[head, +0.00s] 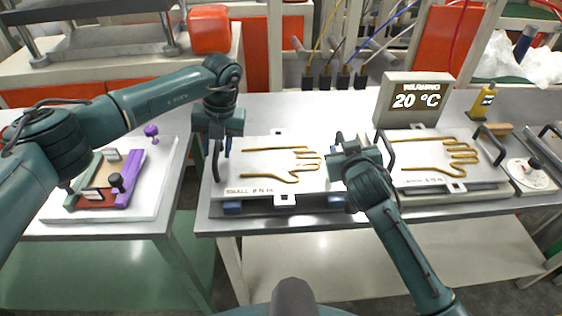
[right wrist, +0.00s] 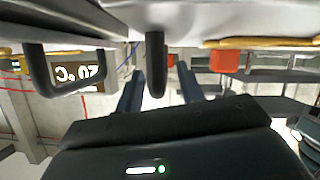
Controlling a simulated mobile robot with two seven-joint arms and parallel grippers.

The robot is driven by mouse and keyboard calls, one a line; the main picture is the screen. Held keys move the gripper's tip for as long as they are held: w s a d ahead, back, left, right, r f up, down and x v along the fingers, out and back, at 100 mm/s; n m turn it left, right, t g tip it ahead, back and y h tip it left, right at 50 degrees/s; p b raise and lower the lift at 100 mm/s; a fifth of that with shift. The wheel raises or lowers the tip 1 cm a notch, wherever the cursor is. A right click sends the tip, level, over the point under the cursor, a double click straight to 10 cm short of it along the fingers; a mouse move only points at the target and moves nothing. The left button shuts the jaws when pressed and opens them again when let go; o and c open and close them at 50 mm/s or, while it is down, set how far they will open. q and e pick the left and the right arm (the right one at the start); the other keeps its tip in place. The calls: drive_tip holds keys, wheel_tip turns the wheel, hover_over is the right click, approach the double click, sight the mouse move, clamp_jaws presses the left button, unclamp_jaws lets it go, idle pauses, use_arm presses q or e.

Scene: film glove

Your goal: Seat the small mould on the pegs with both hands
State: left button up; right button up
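The small mould (head: 262,183), a white plate with a gold hand outline, lies level over blue blocks (head: 232,208) on the metal bench. It has front and back tabs with square holes; whether pegs pass through them is too small to tell. My left gripper (head: 219,150) is at the mould's left handle (head: 217,166), its fingers apart on either side of it. My right gripper (head: 345,148) is at the right handle. In the right wrist view that handle (right wrist: 156,70) hangs between my open fingers (right wrist: 160,92), with gaps on both sides.
A second hand mould (head: 425,172) with dark handles lies close on the right. Behind it stands a display box (head: 425,95) reading 20 °C. A side table (head: 160,200) holds a coloured frame.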

use_arm(q)
drive_tip(key=shift+c, duration=0.5)
use_arm(e)
drive_tip(key=shift+c, duration=0.6)
use_arm(q)
clamp_jaws()
use_arm(e)
clamp_jaws()
use_arm(q)
drive_tip(key=shift+w+r, duration=0.1)
drive_tip(key=shift+r, duration=0.25)
use_arm(e)
drive_tip(key=shift+w+r, duration=0.1)
drive_tip(key=shift+r, duration=0.25)
